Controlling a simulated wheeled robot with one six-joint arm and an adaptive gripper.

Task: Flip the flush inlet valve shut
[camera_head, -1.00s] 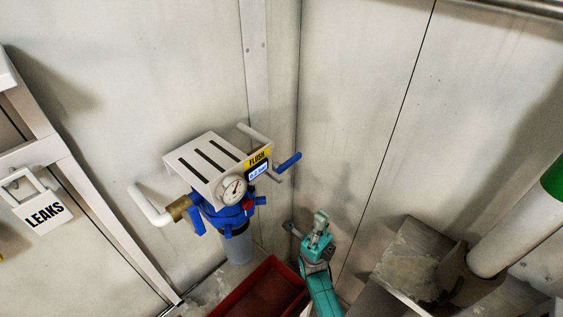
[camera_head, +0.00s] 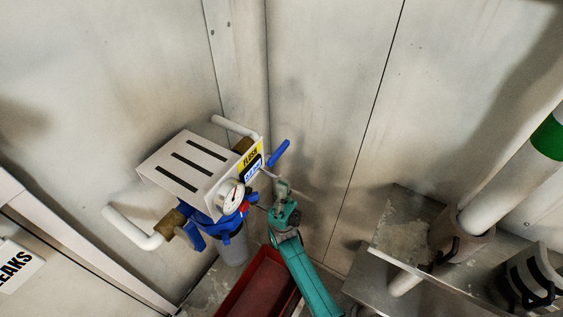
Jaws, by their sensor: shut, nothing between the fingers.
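The flush unit is a white slotted bracket (camera_head: 188,165) with a yellow FLUSH label (camera_head: 251,157), a round gauge (camera_head: 231,197) and a blue filter head above a clear bowl (camera_head: 234,248). A blue lever (camera_head: 279,153) sticks out up and right behind the label. Another blue lever (camera_head: 194,237) hangs down at the left pipe's brass fitting (camera_head: 171,222). The frame does not tell which is the inlet valve. My gripper (camera_head: 283,186) is shut and empty, just right of the label and below the right blue lever. I cannot tell whether it touches that lever.
A red tray (camera_head: 256,283) lies below the unit, beside my teal arm. Metal walls meet in a corner close behind. A metal ledge and a large white pipe (camera_head: 500,195) with a green band stand at the right. A LEAKS sign (camera_head: 14,268) is at the left.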

